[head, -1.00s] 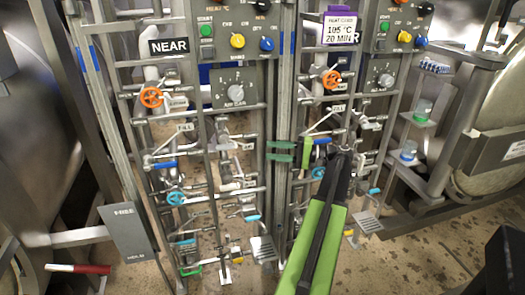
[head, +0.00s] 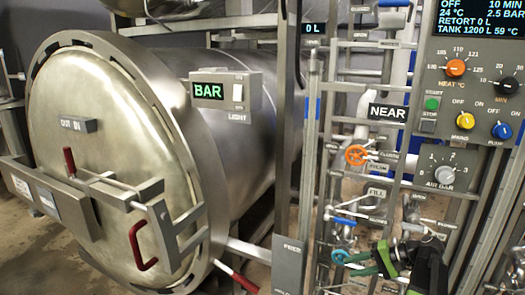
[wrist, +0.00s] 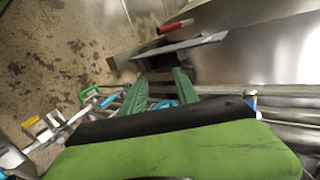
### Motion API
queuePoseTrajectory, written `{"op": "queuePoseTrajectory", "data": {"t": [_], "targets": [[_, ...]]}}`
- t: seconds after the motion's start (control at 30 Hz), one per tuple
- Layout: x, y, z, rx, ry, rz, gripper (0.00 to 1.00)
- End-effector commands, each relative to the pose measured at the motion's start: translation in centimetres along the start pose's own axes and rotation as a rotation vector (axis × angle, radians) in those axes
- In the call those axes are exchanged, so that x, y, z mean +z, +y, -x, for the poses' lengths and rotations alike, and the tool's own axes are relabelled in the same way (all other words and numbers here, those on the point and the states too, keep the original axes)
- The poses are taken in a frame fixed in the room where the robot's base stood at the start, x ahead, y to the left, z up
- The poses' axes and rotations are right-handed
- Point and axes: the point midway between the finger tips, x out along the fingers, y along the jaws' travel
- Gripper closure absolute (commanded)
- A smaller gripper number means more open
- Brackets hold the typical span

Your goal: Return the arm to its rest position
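My gripper (head: 350,264) is low at the right in the head view, in front of the near pipe panel, with its green fingers pointing left. My green and black arm shows at the lower right edge. In the wrist view my gripper (wrist: 160,76) has its two green fingers apart with nothing between them, so it is open and empty. Beyond the fingertips there is a grey plate (wrist: 175,48) and a red-handled bar (wrist: 176,26). The arm's base and most of its links are out of view.
A large retort with a closed round door (head: 100,150) fills the left. An orange valve wheel (head: 356,155) and blue-handled valves (head: 342,221) sit on pipes close to my gripper. A control box (head: 470,100) is at upper right. Bare floor (wrist: 60,50) shows in the wrist view.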

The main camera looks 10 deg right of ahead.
Motion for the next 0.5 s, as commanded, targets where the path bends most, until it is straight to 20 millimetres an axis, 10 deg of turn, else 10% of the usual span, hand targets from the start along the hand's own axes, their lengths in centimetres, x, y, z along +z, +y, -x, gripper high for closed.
{"op": "queuePoseTrajectory", "data": {"t": [0.03, 0.2, 0.5], "targets": [[2.2, -0.8, -4.6, 0.096, -0.058, 0.040, 0.64], [8.6, -1.2, -15.6, 0.432, -0.185, 0.209, 0.64], [16.4, -1.5, -23.8, 0.823, -0.261, 0.529, 0.64]]}}
